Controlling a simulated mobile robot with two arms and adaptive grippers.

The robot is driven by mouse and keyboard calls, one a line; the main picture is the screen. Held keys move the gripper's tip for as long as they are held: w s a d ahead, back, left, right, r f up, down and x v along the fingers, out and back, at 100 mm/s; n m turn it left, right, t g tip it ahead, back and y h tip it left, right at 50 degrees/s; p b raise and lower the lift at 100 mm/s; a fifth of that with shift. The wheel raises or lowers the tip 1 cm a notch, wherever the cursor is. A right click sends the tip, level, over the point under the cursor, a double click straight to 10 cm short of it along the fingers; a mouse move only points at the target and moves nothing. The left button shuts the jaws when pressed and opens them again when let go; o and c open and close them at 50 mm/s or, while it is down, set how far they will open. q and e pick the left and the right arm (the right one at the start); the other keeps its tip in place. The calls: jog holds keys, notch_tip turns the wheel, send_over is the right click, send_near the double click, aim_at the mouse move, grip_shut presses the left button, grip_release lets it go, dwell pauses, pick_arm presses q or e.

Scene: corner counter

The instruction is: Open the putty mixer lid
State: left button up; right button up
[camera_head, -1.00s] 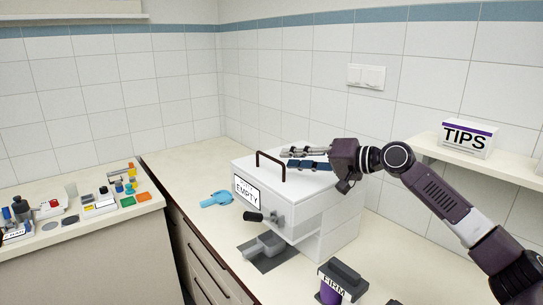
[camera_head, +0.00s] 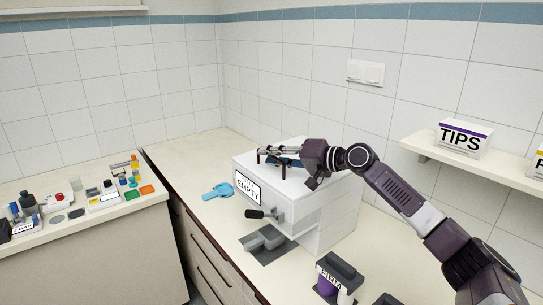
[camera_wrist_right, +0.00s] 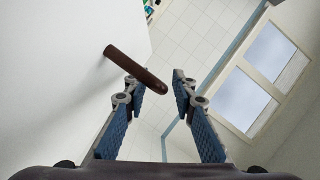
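The putty mixer (camera_head: 322,228) is a white box on the corner counter, with an "EMPTY" label (camera_head: 248,188) on its front. Its white lid (camera_head: 312,187) lies flat and shut on top. A dark brown bar handle (camera_head: 258,157) stands on the lid, partly hidden behind my fingers; it also shows in the right wrist view (camera_wrist_right: 132,67). My right gripper (camera_head: 272,153) is at the handle, low over the lid. In the right wrist view its fingers (camera_wrist_right: 156,80) are apart, with one end of the bar near the gap between them. I cannot tell contact. My left gripper is out of view.
A black lever (camera_head: 254,213) and a grey tray (camera_head: 265,240) are at the mixer's front. A light blue scoop (camera_head: 218,191) lies left of it. A "FIRM" container (camera_head: 327,282) stands in front. A shelf with a "TIPS" box (camera_head: 463,139) is at right.

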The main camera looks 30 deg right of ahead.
grip_shut()
jog(key=shift+d+r, duration=0.1)
jog(key=shift+r, duration=0.5)
jog(key=d+r+m+t+y+p, duration=0.2)
jog(key=d+r+m+p, duration=0.3)
jog(key=d+r, duration=0.4)
jog(key=shift+w+r+m+p, duration=0.35)
jog(key=shift+r+m, duration=0.45)
jog(key=shift+r, duration=2.15)
